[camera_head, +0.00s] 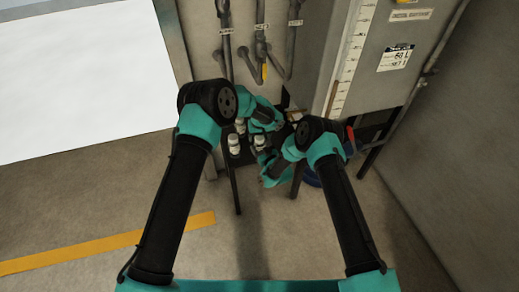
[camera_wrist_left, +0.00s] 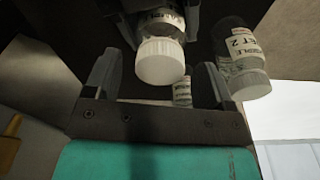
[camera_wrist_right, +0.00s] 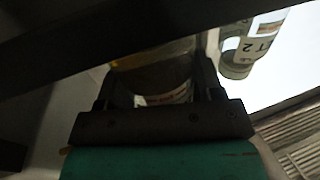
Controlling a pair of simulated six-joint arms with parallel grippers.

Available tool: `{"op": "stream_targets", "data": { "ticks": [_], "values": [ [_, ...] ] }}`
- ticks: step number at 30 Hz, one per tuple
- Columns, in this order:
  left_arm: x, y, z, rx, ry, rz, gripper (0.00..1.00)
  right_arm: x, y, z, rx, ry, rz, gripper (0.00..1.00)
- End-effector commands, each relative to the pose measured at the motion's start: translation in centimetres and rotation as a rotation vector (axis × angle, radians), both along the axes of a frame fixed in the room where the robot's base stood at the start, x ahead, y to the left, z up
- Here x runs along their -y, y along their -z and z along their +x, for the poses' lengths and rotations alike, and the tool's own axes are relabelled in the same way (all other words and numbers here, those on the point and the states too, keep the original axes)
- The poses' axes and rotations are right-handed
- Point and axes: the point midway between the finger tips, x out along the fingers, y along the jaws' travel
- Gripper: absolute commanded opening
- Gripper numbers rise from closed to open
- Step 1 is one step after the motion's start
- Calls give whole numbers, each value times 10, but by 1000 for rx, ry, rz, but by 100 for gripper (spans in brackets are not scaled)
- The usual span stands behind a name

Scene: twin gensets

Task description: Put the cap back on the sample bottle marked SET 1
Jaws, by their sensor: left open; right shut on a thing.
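In the left wrist view, a white cap (camera_wrist_left: 161,60) lies between the spread fingers of my open left gripper (camera_wrist_left: 157,78). A labelled neck or bottle part (camera_wrist_left: 163,20) shows directly beyond the cap; I cannot tell whether they touch. A bottle marked SET 2 (camera_wrist_left: 241,60) is to the right, outside the fingers. In the right wrist view, my right gripper (camera_wrist_right: 157,88) is shut on a clear bottle (camera_wrist_right: 155,78) with a white label and amber at its top. Its marking is unreadable. In the head view, my arms partly hide both grippers.
Several white-capped bottles (camera_head: 235,144) stand close together on a small dark stand in the head view. Labelled pipes with valves (camera_head: 261,50) hang behind them. A grey tank with a level scale (camera_head: 352,50) stands to the right. Open floor lies in front.

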Motion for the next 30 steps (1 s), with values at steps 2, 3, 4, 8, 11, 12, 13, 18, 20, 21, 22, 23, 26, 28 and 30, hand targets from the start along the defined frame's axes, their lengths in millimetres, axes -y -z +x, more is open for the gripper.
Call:
{"op": "stream_targets", "data": {
  "ticks": [2, 3, 4, 8, 11, 12, 13, 18, 20, 21, 22, 23, 26, 28, 30],
  "values": [
    [0, 0, 0, 0, 0, 0, 77, 0, 0, 0, 0, 0, 0, 0],
    [0, 0, 0, 0, 0, 0, 77, 0, 0, 0, 0, 0, 0, 0],
    [0, 0, 0, 0, 0, 0, 77, 0, 0, 0, 0, 0, 0, 0],
    [0, -6, 0, 1, 0, 0, 77, 0, 0, 0, 0, 0, 0, 0],
    [1, -16, -1, 2, 0, -1, 77, 0, 0, 0, 0, 0, 0, 0],
    [1, -21, -2, 2, 0, -1, 77, 0, 0, 0, 0, 0, 0, 0],
    [1, -26, -2, 2, 0, -1, 77, 0, 0, 0, 0, 0, 0, 0],
    [1, -56, -6, 3, 1, 0, 77, 0, 0, 0, 0, 0, 0, 0],
    [1, -68, -7, 3, 0, -1, 77, 0, 0, 0, 0, 0, 0, 0],
    [2, -75, -9, 2, 0, -1, 77, 0, 0, 0, 0, 0, 0, 0],
    [2, -81, -9, 2, 0, -2, 77, 0, 0, 0, 0, 0, 0, 0],
    [2, -86, -10, 3, 0, -1, 77, 0, 0, 0, 0, 0, 0, 0],
    [2, -101, -12, 2, 0, -1, 77, 0, 0, 0, 0, 0, 0, 0],
    [2, -109, -13, 1, 0, -1, 77, 0, 0, 0, 0, 0, 0, 0],
    [2, -115, -14, 0, 0, 0, 77, 0, 0, 0, 0, 0, 0, 0]
  ]
}}
